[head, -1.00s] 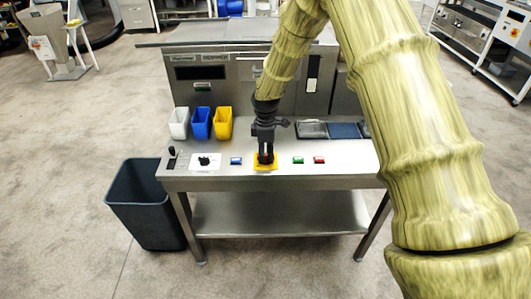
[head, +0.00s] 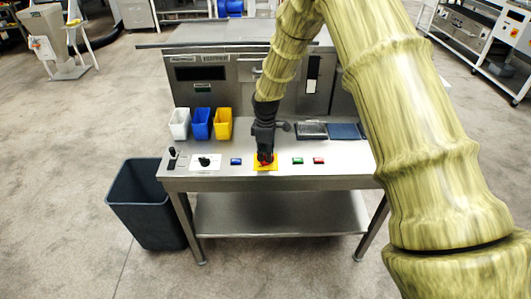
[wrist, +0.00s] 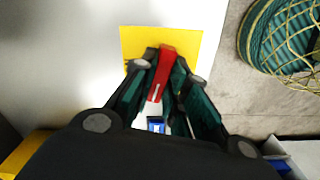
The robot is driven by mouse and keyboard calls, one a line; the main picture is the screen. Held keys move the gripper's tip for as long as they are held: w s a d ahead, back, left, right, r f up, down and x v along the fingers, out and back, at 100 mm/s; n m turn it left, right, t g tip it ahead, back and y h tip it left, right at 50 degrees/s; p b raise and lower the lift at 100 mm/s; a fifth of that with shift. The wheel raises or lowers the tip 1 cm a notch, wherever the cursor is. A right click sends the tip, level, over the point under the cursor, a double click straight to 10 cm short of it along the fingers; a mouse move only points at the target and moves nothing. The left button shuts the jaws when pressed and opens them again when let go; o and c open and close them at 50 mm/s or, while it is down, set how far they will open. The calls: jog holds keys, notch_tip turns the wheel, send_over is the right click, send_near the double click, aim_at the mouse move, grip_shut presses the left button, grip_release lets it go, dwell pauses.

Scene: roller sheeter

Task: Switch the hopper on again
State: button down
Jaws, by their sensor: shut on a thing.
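A red switch handle (wrist: 163,72) stands on a yellow plate (wrist: 193,42) set in the steel table top. In the wrist view the handle lies slightly tilted from straight up and down, between my two fingers. My gripper (head: 265,157) is shut on the handle from above. In the head view the gripper hides most of the handle, and only a bit of red shows at the fingertips. The yellow plate (head: 273,166) shows around them. The plate's markings are too small to read.
A blue button (head: 236,161) is left of the plate; green (head: 298,160) and red (head: 319,160) buttons are right. A black knob (head: 204,161) is further left. White, blue and yellow bins (head: 223,124) stand behind. A dark waste bin (head: 150,205) stands on the floor.

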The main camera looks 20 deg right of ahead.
jog(key=m+p, duration=0.1)
jog(key=m, duration=0.6)
jog(key=shift+r, duration=0.1)
jog(key=m+p, duration=0.1)
jog(key=m, duration=0.3)
jog(key=shift+w+m, duration=0.1)
jog(key=shift+m, duration=2)
jog(key=c, duration=1.4)
grip_release()
notch_tip(320, 180, up, 12)
jog(key=shift+f, duration=0.1)
